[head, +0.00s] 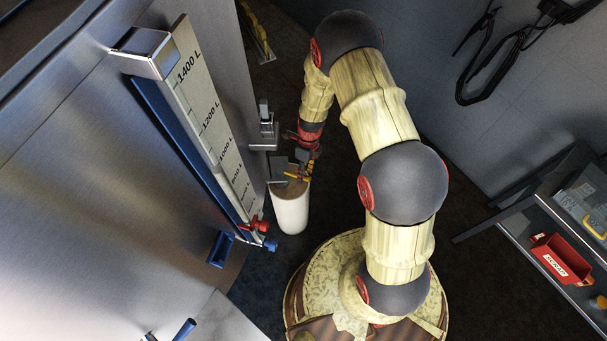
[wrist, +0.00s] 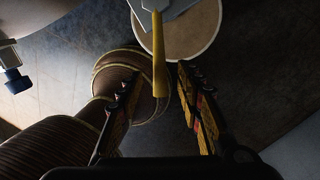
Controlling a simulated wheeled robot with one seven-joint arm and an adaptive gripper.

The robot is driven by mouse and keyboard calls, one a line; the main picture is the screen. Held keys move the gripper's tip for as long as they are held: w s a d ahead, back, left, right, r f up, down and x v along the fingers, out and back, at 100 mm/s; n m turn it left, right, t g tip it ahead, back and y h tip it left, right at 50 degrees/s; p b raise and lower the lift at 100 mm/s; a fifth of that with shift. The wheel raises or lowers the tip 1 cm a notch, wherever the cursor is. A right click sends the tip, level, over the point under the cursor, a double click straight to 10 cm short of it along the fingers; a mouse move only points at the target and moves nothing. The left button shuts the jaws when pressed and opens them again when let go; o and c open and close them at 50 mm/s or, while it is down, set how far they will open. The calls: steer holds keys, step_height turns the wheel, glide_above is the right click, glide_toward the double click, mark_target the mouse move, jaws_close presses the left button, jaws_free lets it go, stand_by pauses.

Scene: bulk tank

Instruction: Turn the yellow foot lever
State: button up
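The yellow foot lever (wrist: 159,52) is a slim bar. In the wrist view it runs down from a grey bracket (wrist: 178,8) over the round brown top of a white cylindrical foot (wrist: 208,38). The foot (head: 290,212) also shows in the head view beside the tank, with the lever small and partly hidden near my gripper (head: 303,160). In the wrist view my gripper (wrist: 160,84) is open, one finger on each side of the lever's free end. Gaps show on both sides; I cannot tell whether the lever lies at fingertip depth.
The steel tank (head: 90,190) fills the left, with a level gauge (head: 215,120) and red and blue valves (head: 262,232) near the foot. A shelf with a red bin (head: 562,258) stands at right. A hose (head: 480,75) hangs on the wall. Dark floor is clear between.

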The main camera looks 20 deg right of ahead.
step_height(320, 180, up, 10)
steer(key=w+d, duration=0.1)
steer(key=shift+w+d, duration=0.15)
steer(key=shift+f, duration=0.1)
stand_by(0.4)
steer(key=s+r+n+t, duration=0.2)
steer(key=r+n, duration=0.5)
steer(key=r, duration=0.7)
steer(key=s+r+n+t, duration=0.2)
steer(key=r+n, duration=0.4)
steer(key=r, duration=0.7)
steer(key=s+r+n+t+h, duration=0.1)
steer(key=s+r+n+t, duration=0.2)
steer(key=s+r+n, duration=1)
steer(key=s, duration=0.3)
steer(key=shift+d+n+h, duration=0.25)
steer(key=shift+n+h, duration=0.05)
steer(key=shift+n, duration=0.1)
steer(key=shift+a, duration=0.1)
